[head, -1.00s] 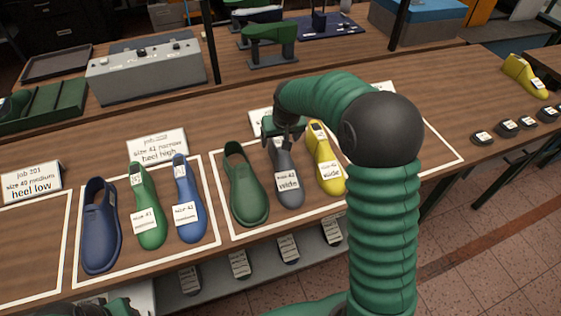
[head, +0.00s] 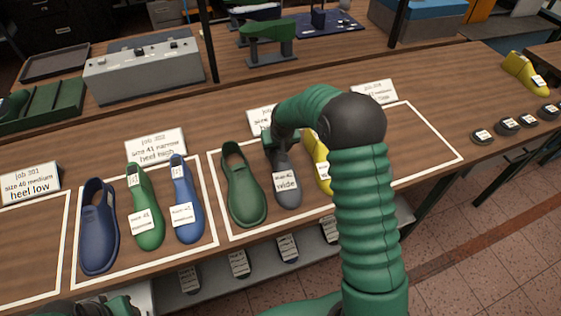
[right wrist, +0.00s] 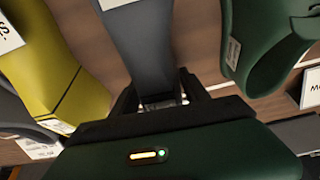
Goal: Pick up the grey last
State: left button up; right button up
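The grey last (head: 287,178), with a white "wide" label, stands in the middle of the right white-outlined area, between a green shoe (head: 243,185) and a yellow last (head: 320,165). My right gripper (head: 273,140) is at its upper far end. In the right wrist view the two fingers (right wrist: 158,92) stand on either side of the grey last (right wrist: 155,45); they look open, and firm contact is not visible. My arm partly covers the yellow last. Part of my left gripper (head: 105,307) shows at the bottom left edge; its fingers are unclear.
A blue shoe (head: 99,225), a green last (head: 145,205) and a blue last (head: 185,200) stand in the neighbouring outline. Sign cards stand behind, one (head: 262,120) close by my gripper. The outlined area right of my arm (head: 415,145) is clear.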

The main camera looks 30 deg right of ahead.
jog(key=shift+d, duration=0.15)
jog(key=c, duration=0.5)
jog(key=shift+a, duration=0.2)
grip_shut()
